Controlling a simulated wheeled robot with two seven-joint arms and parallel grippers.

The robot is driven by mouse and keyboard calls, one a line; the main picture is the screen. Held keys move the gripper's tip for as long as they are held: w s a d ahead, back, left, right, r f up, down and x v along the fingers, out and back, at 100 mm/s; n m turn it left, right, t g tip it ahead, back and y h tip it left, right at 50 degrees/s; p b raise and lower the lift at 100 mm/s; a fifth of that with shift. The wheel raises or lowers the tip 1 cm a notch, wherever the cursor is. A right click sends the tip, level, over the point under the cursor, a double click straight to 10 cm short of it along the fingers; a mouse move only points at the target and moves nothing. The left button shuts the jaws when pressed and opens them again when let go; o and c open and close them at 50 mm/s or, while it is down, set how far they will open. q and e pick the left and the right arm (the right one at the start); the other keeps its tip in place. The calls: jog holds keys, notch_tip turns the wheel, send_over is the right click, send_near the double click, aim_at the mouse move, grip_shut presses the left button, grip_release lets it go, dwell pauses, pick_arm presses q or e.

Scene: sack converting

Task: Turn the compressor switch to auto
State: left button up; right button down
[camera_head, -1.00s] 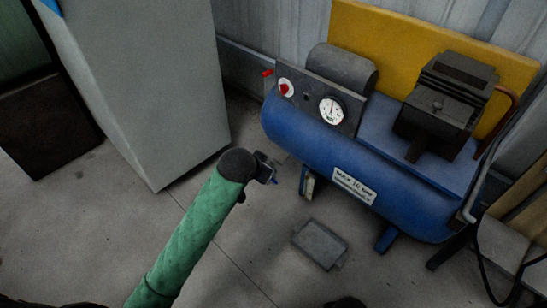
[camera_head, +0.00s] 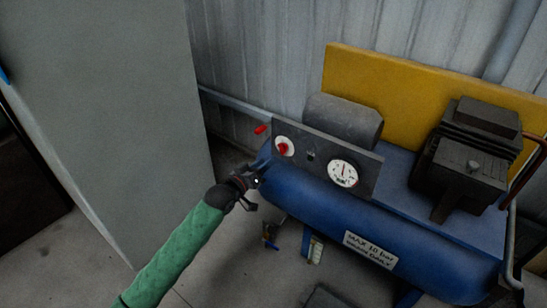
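The blue compressor (camera_head: 330,205) stands on the right with a grey control panel (camera_head: 315,159) at its left end. On the panel, the red switch (camera_head: 283,149) sits on a round white dial, left of a round white gauge (camera_head: 343,173). My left gripper (camera_head: 254,182) is at the left end of the blue tank, below and left of the switch and apart from it. Its fingers are small and dark here, and I cannot tell how far they are parted. My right gripper is out of view.
A tall grey cabinet (camera_head: 100,110) stands on the left. A yellow board (camera_head: 390,95) and a corrugated wall are behind the compressor. A red part (camera_head: 260,130) sticks out left of the panel. A white label (camera_head: 370,249) is on the tank.

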aim_at(282, 148)
pick_arm(q)
jog(key=x, duration=0.7)
jog(key=shift+w+d, duration=0.15)
jog(key=shift+w, duration=0.25)
grip_shut()
